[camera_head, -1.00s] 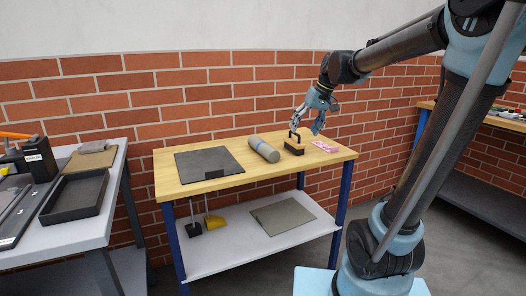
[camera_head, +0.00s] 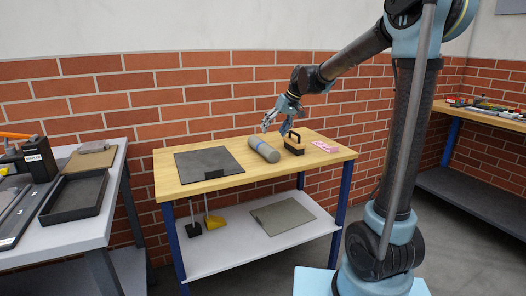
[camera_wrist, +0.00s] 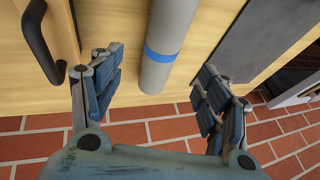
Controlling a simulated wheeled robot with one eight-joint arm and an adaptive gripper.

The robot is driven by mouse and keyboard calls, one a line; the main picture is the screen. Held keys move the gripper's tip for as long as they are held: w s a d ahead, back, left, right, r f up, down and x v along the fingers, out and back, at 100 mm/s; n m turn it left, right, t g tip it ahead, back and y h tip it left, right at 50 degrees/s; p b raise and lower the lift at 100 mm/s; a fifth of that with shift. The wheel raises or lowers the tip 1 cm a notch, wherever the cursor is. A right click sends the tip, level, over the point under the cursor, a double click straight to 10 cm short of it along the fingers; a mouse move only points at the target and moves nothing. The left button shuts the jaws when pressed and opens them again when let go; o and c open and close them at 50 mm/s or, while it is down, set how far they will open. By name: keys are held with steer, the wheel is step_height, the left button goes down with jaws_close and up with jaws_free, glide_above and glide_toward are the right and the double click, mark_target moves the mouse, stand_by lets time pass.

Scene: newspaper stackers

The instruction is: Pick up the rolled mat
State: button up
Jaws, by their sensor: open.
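The rolled mat (camera_head: 264,150) is a grey cylinder with a blue band, lying on the wooden table (camera_head: 215,184) between a flat dark mat and a black-handled block. In the wrist view the rolled mat (camera_wrist: 172,35) runs down the middle, with its near end between the two spread fingers. My gripper (camera_head: 275,122) is open and empty, above and behind the far end of the rolled mat. Its fingers also show in the wrist view (camera_wrist: 160,88), one on each side of the roll and apart from it.
The black-handled block (camera_head: 294,145) stands close to the right of the roll, and a pink item (camera_head: 325,146) lies beyond it. The flat dark mat (camera_head: 208,163) lies to the left. A brick wall (camera_head: 150,100) rises close behind the table.

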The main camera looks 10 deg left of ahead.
mark_target(265, 145)
steer(key=shift+x, duration=4.75)
steer(key=shift+s, duration=0.15)
steer(key=shift+c, duration=0.5)
steer(key=c, duration=1.4)
